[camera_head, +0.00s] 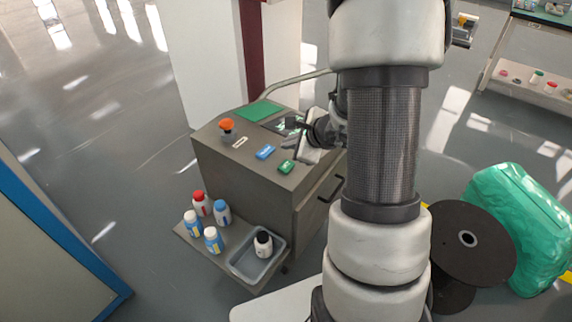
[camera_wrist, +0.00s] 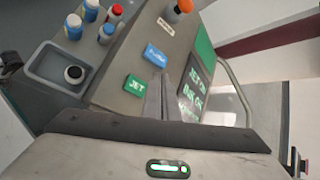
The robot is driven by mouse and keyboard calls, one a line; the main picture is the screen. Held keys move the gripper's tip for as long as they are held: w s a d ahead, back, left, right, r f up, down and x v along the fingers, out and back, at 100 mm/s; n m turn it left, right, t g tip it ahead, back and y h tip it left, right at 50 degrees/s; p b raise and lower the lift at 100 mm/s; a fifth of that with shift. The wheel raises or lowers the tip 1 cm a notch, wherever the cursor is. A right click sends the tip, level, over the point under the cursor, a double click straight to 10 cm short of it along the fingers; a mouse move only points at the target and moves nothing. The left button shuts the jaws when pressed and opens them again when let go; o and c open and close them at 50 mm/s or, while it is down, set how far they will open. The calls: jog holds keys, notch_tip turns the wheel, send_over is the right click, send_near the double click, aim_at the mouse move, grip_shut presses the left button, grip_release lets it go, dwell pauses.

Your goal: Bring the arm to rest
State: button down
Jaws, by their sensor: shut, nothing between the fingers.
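My arm rises in front of the camera in the head view, and its wrist hangs over the top of a grey control cabinet (camera_head: 240,172). My gripper (camera_wrist: 160,92) is shut and empty in the wrist view, its fingertips over the cabinet's panel beside the green JET button (camera_wrist: 137,83). The green button (camera_head: 286,167) and a blue button (camera_head: 265,152) show in the head view. A dark display with green text (camera_wrist: 192,92) lies right of the fingers in the wrist view. Whether the fingertips touch the panel cannot be told.
An orange knob (camera_head: 227,125) stands on the cabinet. A black reel (camera_head: 487,248) and a green-wrapped bundle (camera_head: 517,225) are at right.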

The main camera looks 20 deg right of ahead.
jog(key=s+a+r+n+g+y, duration=0.1)
jog(key=s+a+r+n+y, duration=0.25)
jog(key=a+r+n, duration=0.7)
jog(key=s+a+r+n+g+h, duration=0.1)
jog(key=s+a+r+n+g, duration=0.15)
jog(key=s+r+n, duration=0.4)
jog(key=s+a+r+n+g+h, duration=0.1)
jog(key=s+a+r+n+h, duration=0.2)
jog(key=s, duration=0.7)
jog(key=s+d+r+n+t+h, duration=0.2)
jog(key=s+d+n, duration=0.2)
jog(key=s+d, duration=0.1)
notch_tip(320, 180, up, 22)
jog(key=p, duration=2.3)
jog(key=shift+w+r+g, duration=0.2)
jog(key=shift+g, duration=0.15)
